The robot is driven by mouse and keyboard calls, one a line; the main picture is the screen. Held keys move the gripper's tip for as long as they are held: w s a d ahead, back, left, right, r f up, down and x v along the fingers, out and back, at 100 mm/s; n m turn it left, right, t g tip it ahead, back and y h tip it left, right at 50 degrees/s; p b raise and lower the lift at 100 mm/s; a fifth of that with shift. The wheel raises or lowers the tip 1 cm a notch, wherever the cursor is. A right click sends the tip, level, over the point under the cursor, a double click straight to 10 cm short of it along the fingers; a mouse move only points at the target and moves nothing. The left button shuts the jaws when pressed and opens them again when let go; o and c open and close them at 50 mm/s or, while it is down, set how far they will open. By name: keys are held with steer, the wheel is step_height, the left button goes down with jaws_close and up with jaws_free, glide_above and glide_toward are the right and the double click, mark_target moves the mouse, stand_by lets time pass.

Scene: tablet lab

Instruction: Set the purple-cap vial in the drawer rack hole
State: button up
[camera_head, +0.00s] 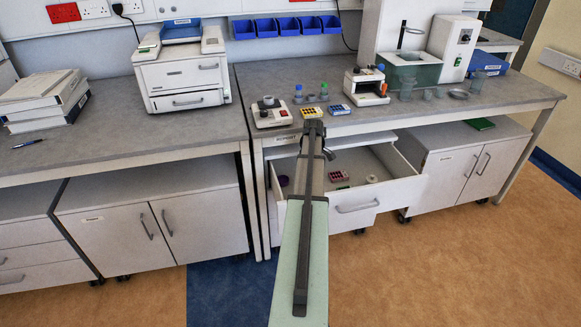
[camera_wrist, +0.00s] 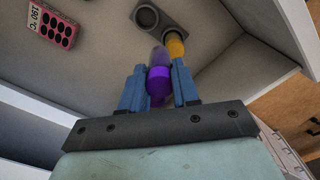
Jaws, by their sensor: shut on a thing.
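In the wrist view my gripper (camera_wrist: 159,75) is shut on the purple-cap vial (camera_wrist: 158,84), which sits between its two blue fingers. A paler purple part of the vial points away from the gripper toward the grey drawer rack (camera_wrist: 163,28). The rack shows one dark open hole (camera_wrist: 147,17) and an orange-yellow thing (camera_wrist: 175,45) beside it, close to the vial's far end. I cannot tell whether the vial touches the rack.
A pink block with dark holes (camera_wrist: 54,24) lies in the drawer at the wrist view's upper left. The drawer wall (camera_wrist: 258,75) rises at right. The bench above the drawer holds a white device (camera_head: 271,113) and a small microscope-like instrument (camera_head: 366,87).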

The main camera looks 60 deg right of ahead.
steer(key=shift+m, duration=0.3)
steer(key=shift+s+d+f, duration=0.3)
steer(key=shift+s+f, duration=0.3)
steer(key=shift+f, duration=0.75)
steer(key=shift+s+d+f, duration=0.35)
steer(key=shift+s+f, duration=0.25)
steer(key=shift+f, duration=0.7)
steer(key=shift+s+d+f, duration=0.3)
steer(key=shift+s+f, duration=0.3)
steer(key=shift+f, duration=0.75)
steer(key=shift+f, duration=0.4)
steer(key=o, duration=1.5)
steer(key=shift+r, duration=0.1)
step_height(320, 180, up, 8)
steer(key=shift+r, duration=0.2)
stand_by(0.5)
